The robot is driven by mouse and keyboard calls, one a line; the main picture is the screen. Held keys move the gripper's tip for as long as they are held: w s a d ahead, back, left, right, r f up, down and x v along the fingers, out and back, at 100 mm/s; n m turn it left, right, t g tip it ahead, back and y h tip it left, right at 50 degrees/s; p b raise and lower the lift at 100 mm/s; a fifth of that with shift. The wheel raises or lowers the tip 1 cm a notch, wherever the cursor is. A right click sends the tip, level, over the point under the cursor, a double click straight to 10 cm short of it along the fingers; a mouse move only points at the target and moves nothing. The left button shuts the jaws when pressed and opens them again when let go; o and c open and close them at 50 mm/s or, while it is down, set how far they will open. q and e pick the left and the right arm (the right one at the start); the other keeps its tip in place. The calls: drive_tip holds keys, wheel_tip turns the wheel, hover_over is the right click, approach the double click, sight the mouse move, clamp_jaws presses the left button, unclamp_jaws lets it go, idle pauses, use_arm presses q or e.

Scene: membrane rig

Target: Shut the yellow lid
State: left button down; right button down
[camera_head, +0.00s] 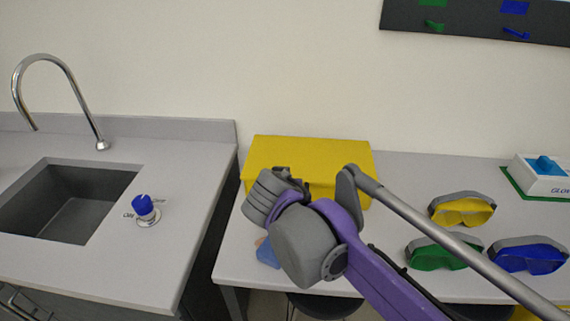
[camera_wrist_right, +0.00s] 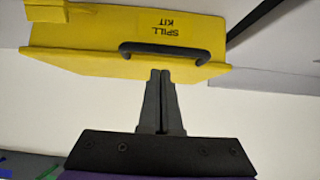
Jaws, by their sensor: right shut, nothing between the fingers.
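The yellow spill kit box with its yellow lid (camera_head: 310,155) stands at the back of the right-hand table, partly behind my right arm. In the right wrist view the yellow kit (camera_wrist_right: 80,38) appears upside down, with "SPILL KIT" lettering and a black handle (camera_wrist_right: 172,47) near a projecting yellow edge. My right gripper (camera_wrist_right: 160,73) is shut and empty, its tips close to the handle; contact cannot be told. In the head view my right gripper (camera_head: 285,174) is in front of the kit. How far the lid stands open is unclear. My left gripper is not in view.
Green goggles (camera_head: 432,256), blue goggles (camera_head: 527,257) and yellow goggles (camera_head: 463,212) lie right of my arm. A glove box (camera_head: 545,182) is at the far right. A blue item (camera_head: 267,253) lies near the table's front. A sink counter (camera_head: 175,235) is left, across a gap.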

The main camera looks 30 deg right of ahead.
drive_tip(key=shift+s+a+f, duration=0.1)
drive_tip(key=shift+s+f, duration=0.1)
drive_tip(key=shift+f, duration=0.55)
drive_tip(key=shift+s+a+f, duration=0.1)
drive_tip(key=shift+s+f, duration=0.1)
drive_tip(key=shift+f, duration=0.55)
wheel_tip(320, 180, up, 5)
drive_tip(key=w+d+p, duration=0.2)
drive_tip(key=p, duration=0.2)
drive_tip(key=s+a+r, duration=0.1)
drive_tip(key=s+a, duration=0.5)
drive_tip(key=s, duration=0.1)
drive_tip(key=shift+s+a+r, duration=0.15)
drive_tip(key=shift+a+r, duration=0.15)
drive_tip(key=shift+r, duration=0.1)
drive_tip(key=shift+f, duration=0.1)
